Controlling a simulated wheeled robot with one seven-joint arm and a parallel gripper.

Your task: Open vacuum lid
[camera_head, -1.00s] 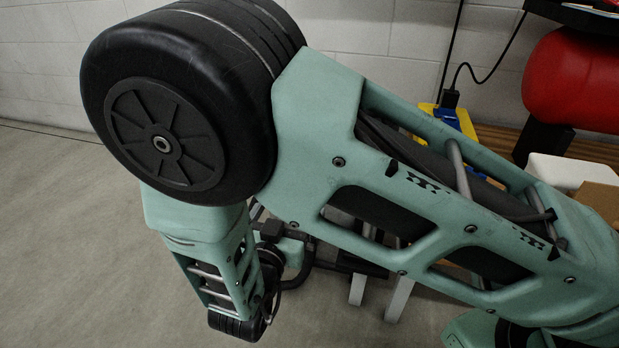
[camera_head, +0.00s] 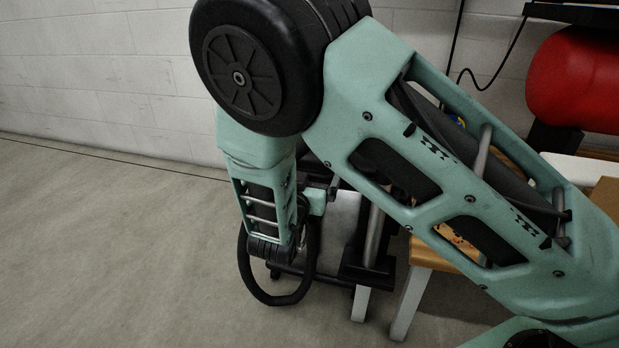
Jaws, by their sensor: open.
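My mint-green arm covers much of the view, and its wrist hangs down left of the middle. My gripper's fingers do not show; they are hidden behind the wrist or out of sight. A looped black hose (camera_head: 267,299) shows below and behind the wrist. Just right of the wrist stands a grey and black piece of equipment with a dark foot (camera_head: 366,273), largely covered by my arm. It may be the vacuum, but I cannot tell. No lid can be made out.
A wooden-topped table with pale legs (camera_head: 409,304) stands right of the hose, partly behind my arm. A red tank (camera_head: 580,80) is at the upper right. A white block wall (camera_head: 90,95) runs along the back. The grey floor (camera_head: 110,260) at left is clear.

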